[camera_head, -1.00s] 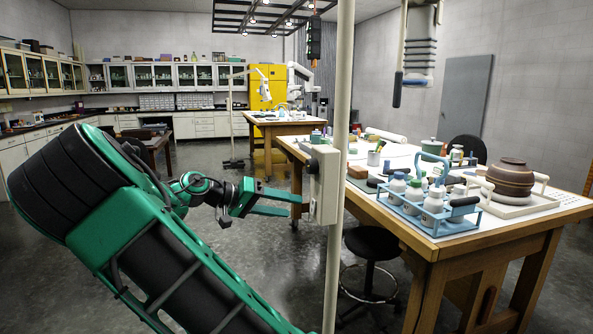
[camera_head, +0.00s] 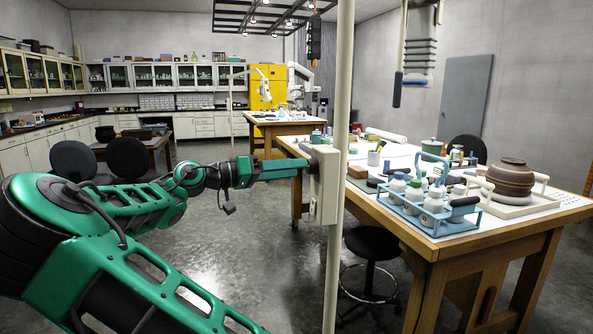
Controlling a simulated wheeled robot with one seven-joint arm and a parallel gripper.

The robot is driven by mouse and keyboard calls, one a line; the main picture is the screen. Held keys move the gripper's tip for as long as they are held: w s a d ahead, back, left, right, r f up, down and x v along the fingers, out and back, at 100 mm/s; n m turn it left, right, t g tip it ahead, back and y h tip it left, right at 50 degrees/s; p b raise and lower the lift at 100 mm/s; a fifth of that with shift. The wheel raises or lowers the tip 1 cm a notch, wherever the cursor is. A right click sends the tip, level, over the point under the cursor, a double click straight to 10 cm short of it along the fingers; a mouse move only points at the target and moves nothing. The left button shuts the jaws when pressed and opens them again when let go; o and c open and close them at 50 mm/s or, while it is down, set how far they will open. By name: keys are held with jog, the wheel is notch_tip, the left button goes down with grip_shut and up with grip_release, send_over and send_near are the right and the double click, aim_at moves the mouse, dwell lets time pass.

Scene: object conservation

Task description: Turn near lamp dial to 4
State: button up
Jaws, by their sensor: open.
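A pale control box (camera_head: 325,186) is fixed to an upright pole (camera_head: 342,120) in the middle of the head view. A small dark knob (camera_head: 312,164) shows on the box's left face, high up. My gripper (camera_head: 302,166) reaches in from the left at the height of this knob, its blue-green fingers pointing right. The fingers are open, with their tips at or very near the knob. I cannot tell whether they touch it. The dial's markings and pointer are too small to read, and the fingers partly hide that face.
A wooden work table (camera_head: 448,243) stands right of the pole. It holds a blue bottle carrier (camera_head: 415,208) and a brown pot (camera_head: 511,176) on a tray. A black stool (camera_head: 372,243) stands beside the pole. The floor left of the pole is open below my arm.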

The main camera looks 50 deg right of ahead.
jog(key=shift+x, duration=1.4)
jog(key=c, duration=1.1)
jog(key=shift+o, duration=0.2)
jog(key=shift+w+n, duration=0.1)
jog(key=shift+n, duration=0.6)
jog(key=o, duration=1.1)
jog(key=shift+c, duration=0.2)
jog(key=v, duration=1.1)
